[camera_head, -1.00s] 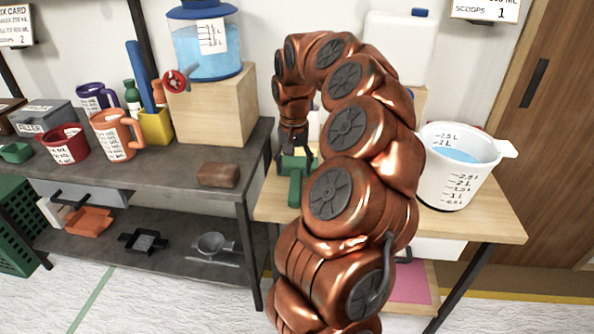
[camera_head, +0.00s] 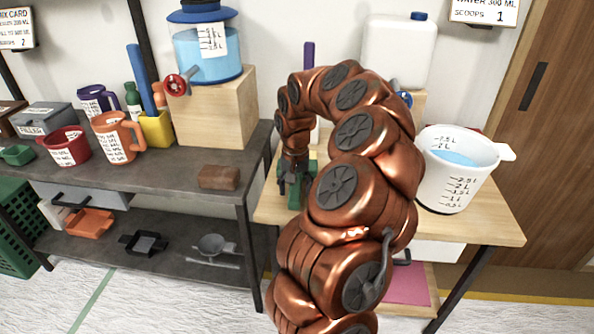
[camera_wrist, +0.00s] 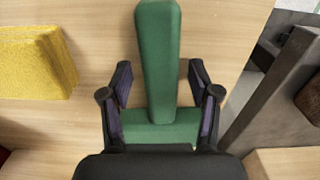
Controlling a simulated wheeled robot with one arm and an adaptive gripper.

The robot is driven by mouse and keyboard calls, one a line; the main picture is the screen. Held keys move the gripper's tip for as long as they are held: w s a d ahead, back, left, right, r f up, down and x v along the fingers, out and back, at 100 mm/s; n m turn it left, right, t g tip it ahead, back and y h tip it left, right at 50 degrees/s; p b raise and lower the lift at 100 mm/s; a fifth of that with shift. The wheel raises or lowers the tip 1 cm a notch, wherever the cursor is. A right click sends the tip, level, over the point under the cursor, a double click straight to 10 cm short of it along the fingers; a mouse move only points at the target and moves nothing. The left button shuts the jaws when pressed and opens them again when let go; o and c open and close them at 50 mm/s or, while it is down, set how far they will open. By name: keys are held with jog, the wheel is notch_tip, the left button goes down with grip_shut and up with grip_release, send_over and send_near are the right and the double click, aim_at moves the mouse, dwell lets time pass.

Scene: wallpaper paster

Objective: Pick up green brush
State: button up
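The green brush lies on the light wooden table (camera_head: 480,215). Its handle (camera_wrist: 160,55) points away from my gripper in the wrist view, and its wider block (camera_wrist: 160,130) is nearest the palm. The handle (camera_head: 294,196) also shows in the head view, pointing toward the front of the table. My gripper (camera_wrist: 160,78) is open and lowered over the brush, one finger on each side. Gaps show between the fingers and the handle. The fingers are close to the block's ends; I cannot tell whether they touch. In the head view my gripper (camera_head: 294,172) partly hides the brush.
A yellow sponge-like block (camera_wrist: 35,62) lies left of the brush in the wrist view. A dark shelf unit (camera_head: 130,170) stands left, with a brown block (camera_head: 218,177) near its edge. A white measuring bucket (camera_head: 460,180) stands right on the table.

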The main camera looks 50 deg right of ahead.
grip_shut()
dwell(0.3)
notch_tip(320, 180, up, 10)
jog(key=shift+r+b, duration=0.1)
jog(key=shift+b, duration=0.25)
dwell(0.3)
jog(key=c, duration=0.5)
grip_release()
grip_shut()
